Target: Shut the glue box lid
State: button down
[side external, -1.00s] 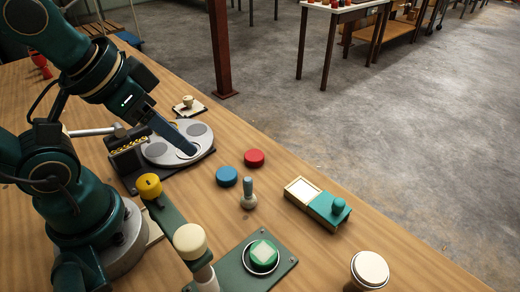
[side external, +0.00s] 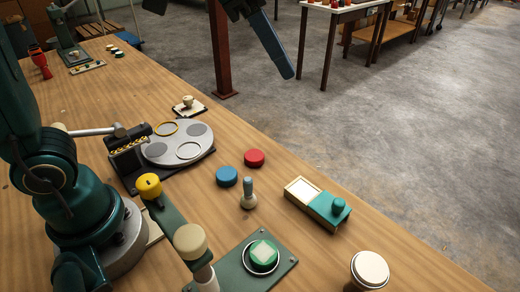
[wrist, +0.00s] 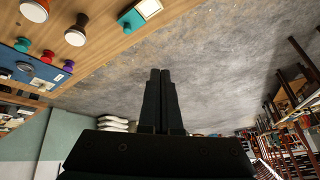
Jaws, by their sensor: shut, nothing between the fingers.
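The glue box (side external: 301,190) looks like a small wooden box near the table's far right edge. Its cream part shows at one end. A teal lid (side external: 325,212) with a round teal knob (side external: 338,206) covers the other end, so the box stands partly uncovered. It also shows at the top of the wrist view, where its cream part (wrist: 148,8) and teal lid (wrist: 130,20) are visible. My gripper (side external: 287,72) is raised, beyond the table edge and well away from the box. Its fingers (wrist: 160,72) are together and empty.
A blue disc (side external: 227,176), a red disc (side external: 254,158) and a grey-blue peg (side external: 248,192) stand left of the box. A cream-topped drum (side external: 369,269) stands to its front right. A grey plate with round recesses (side external: 178,144) lies further left. A red post (side external: 220,50) rises behind the table.

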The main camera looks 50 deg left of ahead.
jog(key=w+d+f+m, duration=0.2)
jog(key=w+d, duration=0.2)
jog(key=d, duration=0.1)
jog(key=m+g, duration=0.3)
jog(key=g, duration=0.1)
send_over(345, 215)
notch_tip(345, 215, down, 10)
jog(key=shift+h, duration=0.4)
jog(key=x, duration=1)
jog(key=shift+w+d, duration=0.3)
jog(key=shift+d, duration=0.05)
jog(key=shift+s+a, duration=0.45)
jog(key=shift+a, duration=0.45)
jog(key=shift+s+a, duration=0.4)
jog(key=shift+a, duration=0.45)
